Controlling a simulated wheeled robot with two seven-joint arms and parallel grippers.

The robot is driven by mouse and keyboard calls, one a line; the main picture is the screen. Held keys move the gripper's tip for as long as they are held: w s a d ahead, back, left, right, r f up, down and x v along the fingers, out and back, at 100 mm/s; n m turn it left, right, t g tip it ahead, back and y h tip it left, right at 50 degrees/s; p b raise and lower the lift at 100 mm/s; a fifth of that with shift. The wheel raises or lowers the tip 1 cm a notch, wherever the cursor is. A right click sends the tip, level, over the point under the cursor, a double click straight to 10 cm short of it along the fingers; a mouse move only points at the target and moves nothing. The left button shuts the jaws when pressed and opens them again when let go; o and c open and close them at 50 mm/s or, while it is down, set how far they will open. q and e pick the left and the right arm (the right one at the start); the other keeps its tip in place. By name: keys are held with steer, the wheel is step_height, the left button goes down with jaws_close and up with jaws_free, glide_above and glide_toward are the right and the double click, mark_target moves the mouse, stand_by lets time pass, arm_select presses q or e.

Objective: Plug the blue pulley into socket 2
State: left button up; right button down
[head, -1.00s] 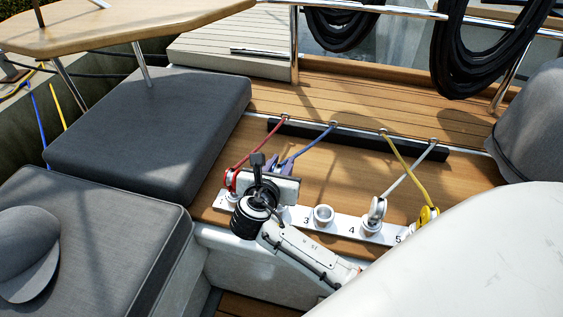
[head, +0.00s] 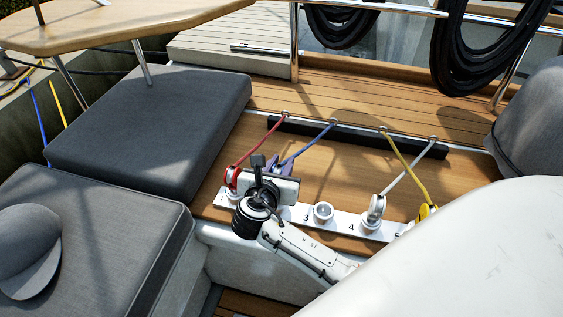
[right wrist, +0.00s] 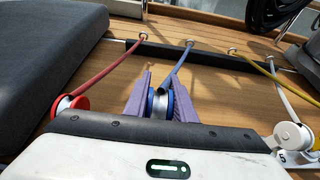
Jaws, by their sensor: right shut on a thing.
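The blue pulley (right wrist: 170,104), with a pale grey wheel and a blue rope, stands between the purple fingers of my right gripper (right wrist: 158,90) in the right wrist view. The gripper is shut on it. In the head view my right gripper (head: 277,168) is over the left part of the white socket strip (head: 292,222), and the pulley is mostly hidden by my wrist. Socket 2 is hidden behind my wrist, so I cannot tell whether the pulley is in it. My left gripper is not in view.
The red pulley (head: 231,176) is at the strip's left end, close to my gripper. Socket 3 (head: 323,213) is empty. A white pulley (head: 377,207) is at socket 4, and a yellow pulley (head: 425,212) is at the right end. Grey cushions (head: 150,125) lie left.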

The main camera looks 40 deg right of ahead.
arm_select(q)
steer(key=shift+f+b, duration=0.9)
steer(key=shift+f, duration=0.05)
arm_select(e)
steer(key=shift+f, duration=2.15)
steer(key=c, duration=1.4)
jaws_free()
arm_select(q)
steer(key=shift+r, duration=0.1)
